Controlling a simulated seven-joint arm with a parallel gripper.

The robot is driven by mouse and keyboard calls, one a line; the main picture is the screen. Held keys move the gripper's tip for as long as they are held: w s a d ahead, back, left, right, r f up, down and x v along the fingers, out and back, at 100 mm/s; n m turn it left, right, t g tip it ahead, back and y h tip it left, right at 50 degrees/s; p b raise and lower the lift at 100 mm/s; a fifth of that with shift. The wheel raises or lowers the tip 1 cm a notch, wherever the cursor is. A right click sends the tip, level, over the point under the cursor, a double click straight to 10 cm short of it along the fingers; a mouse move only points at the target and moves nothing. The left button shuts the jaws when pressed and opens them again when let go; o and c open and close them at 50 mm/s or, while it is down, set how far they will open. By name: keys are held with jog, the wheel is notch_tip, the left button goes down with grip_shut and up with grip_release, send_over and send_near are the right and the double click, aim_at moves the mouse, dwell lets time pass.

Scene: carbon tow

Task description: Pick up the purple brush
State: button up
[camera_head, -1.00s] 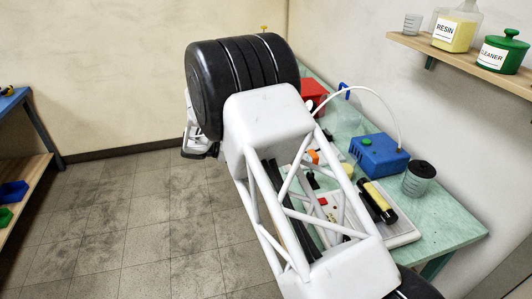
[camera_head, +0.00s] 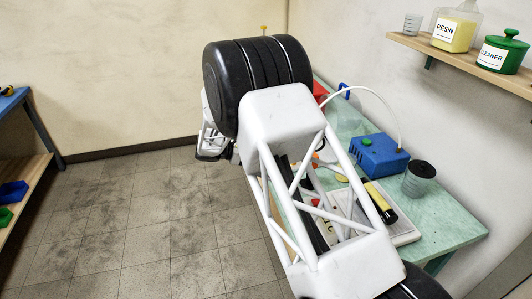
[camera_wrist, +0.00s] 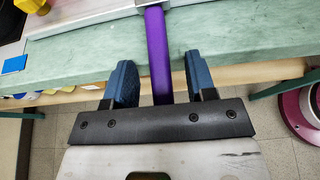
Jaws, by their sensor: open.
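The purple brush (camera_wrist: 157,45) shows in the wrist view as a smooth purple handle. It runs from the green tabletop (camera_wrist: 240,40) out past the front edge towards my wrist. My gripper (camera_wrist: 159,68) is open, with one blue finger on each side of the handle. A gap shows on both sides, so the fingers look apart from it. In the head view my arm hides the brush.
On the bench stand a blue box (camera_head: 378,157) with a white hose, a dark-topped cup (camera_head: 419,178) and a yellow-and-black roller (camera_head: 380,203).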

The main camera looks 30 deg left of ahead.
grip_shut()
dwell(0.3)
jog(key=shift+r, duration=0.15)
notch_tip(320, 180, up, 10)
dwell(0.7)
jog(key=shift+w, duration=0.15)
dwell(0.5)
